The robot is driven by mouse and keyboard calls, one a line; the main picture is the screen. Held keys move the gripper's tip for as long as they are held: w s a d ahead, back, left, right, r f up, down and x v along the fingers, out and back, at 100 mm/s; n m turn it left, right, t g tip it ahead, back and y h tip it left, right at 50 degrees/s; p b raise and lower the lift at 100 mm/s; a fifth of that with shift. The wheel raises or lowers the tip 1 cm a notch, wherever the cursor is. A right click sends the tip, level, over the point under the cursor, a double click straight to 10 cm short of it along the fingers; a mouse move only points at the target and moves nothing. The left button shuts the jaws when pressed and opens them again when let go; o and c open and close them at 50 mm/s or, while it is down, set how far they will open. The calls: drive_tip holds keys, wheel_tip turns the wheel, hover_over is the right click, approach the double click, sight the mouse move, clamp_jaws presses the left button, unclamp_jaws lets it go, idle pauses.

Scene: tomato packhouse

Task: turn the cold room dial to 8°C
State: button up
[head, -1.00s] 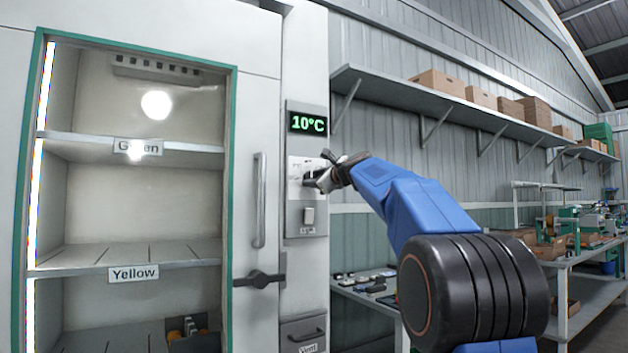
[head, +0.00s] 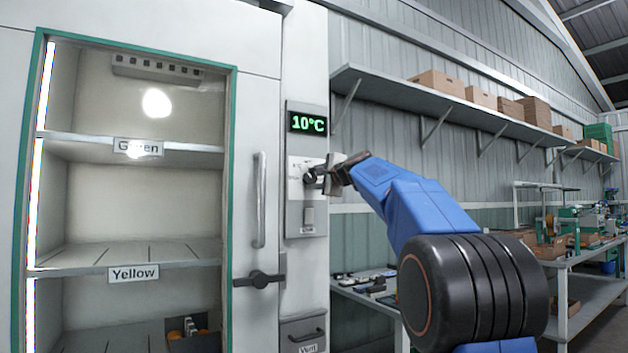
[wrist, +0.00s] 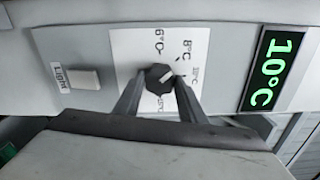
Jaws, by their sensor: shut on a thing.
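The cold room dial is a small black knob with a white pointer mark, seen in the wrist view (wrist: 158,77) on a white scale plate (wrist: 135,45). The picture there is turned sideways; 6°C, 8°C and 10°C marks show around the knob. The pointer slants toward the upper right, near the 8°C and 10°C side; its exact mark is hard to tell. The green display (head: 307,122) reads 10°C, also in the wrist view (wrist: 272,70). My gripper (wrist: 160,84) is shut on the knob, one finger on each side. In the head view my gripper (head: 322,178) partly hides the dial.
A light switch (head: 308,216) sits just below the dial. A vertical door handle (head: 259,200) and a dark latch (head: 259,279) are to the left, beside glass-fronted shelves. A bench (head: 365,290) with small items stands to the lower right.

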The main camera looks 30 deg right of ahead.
drive_tip(key=shift+f+n, duration=0.1)
drive_tip(key=shift+n, duration=0.2)
drive_tip(key=o, duration=1)
drive_tip(key=shift+o, duration=0.2)
drive_tip(key=s, duration=1.7)
drive_tip(key=shift+s+d, duration=0.25)
drive_tip(key=shift+d, duration=0.05)
